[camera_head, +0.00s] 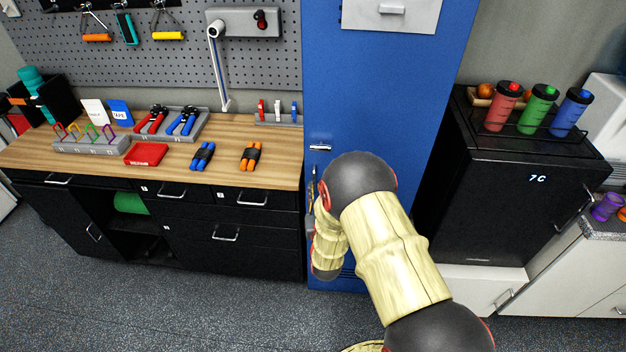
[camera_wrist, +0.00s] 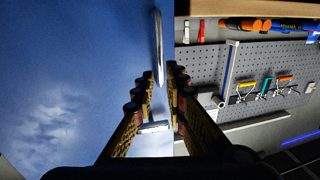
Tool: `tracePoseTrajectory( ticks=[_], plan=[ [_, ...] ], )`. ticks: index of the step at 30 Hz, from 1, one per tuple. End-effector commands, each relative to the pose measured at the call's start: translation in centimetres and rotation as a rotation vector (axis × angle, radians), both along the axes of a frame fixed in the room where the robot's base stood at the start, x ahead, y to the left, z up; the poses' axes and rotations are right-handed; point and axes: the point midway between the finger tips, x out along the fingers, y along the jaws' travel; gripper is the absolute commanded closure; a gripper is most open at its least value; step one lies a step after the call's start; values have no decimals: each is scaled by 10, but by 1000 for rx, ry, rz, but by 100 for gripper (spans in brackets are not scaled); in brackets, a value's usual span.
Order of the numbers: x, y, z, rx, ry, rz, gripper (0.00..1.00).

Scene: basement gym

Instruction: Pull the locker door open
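The blue locker (camera_head: 400,75) stands in the middle of the head view, its door closed as far as I can see. In the wrist view the blue door (camera_wrist: 70,70) fills the left side, with a long silver bar handle (camera_wrist: 158,45) near its edge. My gripper (camera_wrist: 161,75) is open, its two fingertips apart, with the near end of the handle showing between them. I cannot tell whether either finger touches it. In the head view my arm hides most of the gripper and the lower door. A small silver fitting (camera_head: 320,148) is on the door above the gripper.
A wooden-topped workbench (camera_head: 60,150) with tools stands left of the locker, under a pegboard (camera_head: 150,60). A black cabinet (camera_head: 490,190) with several bottles on it stands at the right. Grey floor (camera_head: 200,310) is clear in front of the bench.

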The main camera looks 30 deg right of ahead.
Motion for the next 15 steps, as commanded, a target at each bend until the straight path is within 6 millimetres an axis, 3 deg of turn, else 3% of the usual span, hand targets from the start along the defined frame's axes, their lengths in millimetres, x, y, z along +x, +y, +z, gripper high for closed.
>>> tracePoseTrajectory(
  ticks=[9, 15],
  plan=[
    [43, -18, -1, -1, 0, 1, 87],
    [55, -23, -1, -1, 1, 0, 87]
  ],
)
